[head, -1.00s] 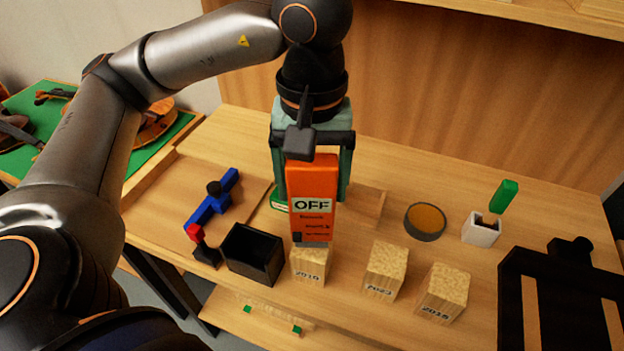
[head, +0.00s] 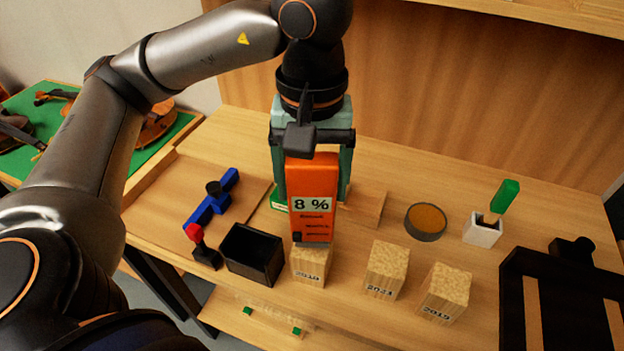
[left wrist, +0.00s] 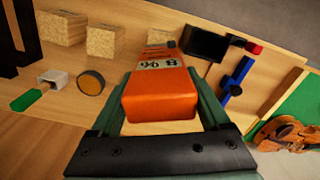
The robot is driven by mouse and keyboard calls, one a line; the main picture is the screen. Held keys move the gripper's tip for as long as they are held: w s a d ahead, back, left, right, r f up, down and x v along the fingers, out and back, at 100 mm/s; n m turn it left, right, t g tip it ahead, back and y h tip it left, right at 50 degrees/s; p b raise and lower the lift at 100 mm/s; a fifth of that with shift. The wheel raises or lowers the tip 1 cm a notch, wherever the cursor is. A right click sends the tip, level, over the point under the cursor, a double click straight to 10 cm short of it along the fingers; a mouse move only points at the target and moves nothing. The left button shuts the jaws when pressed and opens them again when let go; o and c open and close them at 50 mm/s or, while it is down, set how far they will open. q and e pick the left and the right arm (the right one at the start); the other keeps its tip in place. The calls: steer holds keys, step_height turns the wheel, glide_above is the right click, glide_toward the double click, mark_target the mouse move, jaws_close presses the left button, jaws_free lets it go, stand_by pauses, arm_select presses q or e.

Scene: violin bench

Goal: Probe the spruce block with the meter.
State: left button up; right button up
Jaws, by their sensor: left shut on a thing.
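The orange meter (head: 312,222) is upright in my left gripper (head: 312,185), whose teal fingers are shut on its sides. Its display reads "8 %". Its grey lower end meets the top of the leftmost pale wooden block (head: 310,268) in the head view; the contact itself is hidden. The meter (left wrist: 160,97) also shows between the fingers in the left wrist view. A middle block (head: 385,270) and a right block (head: 445,292) stand apart to the right. The blocks carry year-like labels, too blurred to read surely. My right gripper is not seen.
A black open box (head: 252,255) stands close left of the leftmost block. Left of it are a blue tool (head: 212,205) and a red-knobbed black piece (head: 198,240). A round tin (head: 425,221), a white holder (head: 482,231) with a green-handled item, and a black frame (head: 520,300) lie right.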

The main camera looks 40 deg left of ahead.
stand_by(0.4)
arm_select(q)
steer(key=shift+r+p, duration=1.25)
steer(key=shift+r, duration=0.65)
step_height(320, 180, up, 2)
steer(key=shift+r+p, duration=0.15)
steer(key=shift+p, duration=0.85)
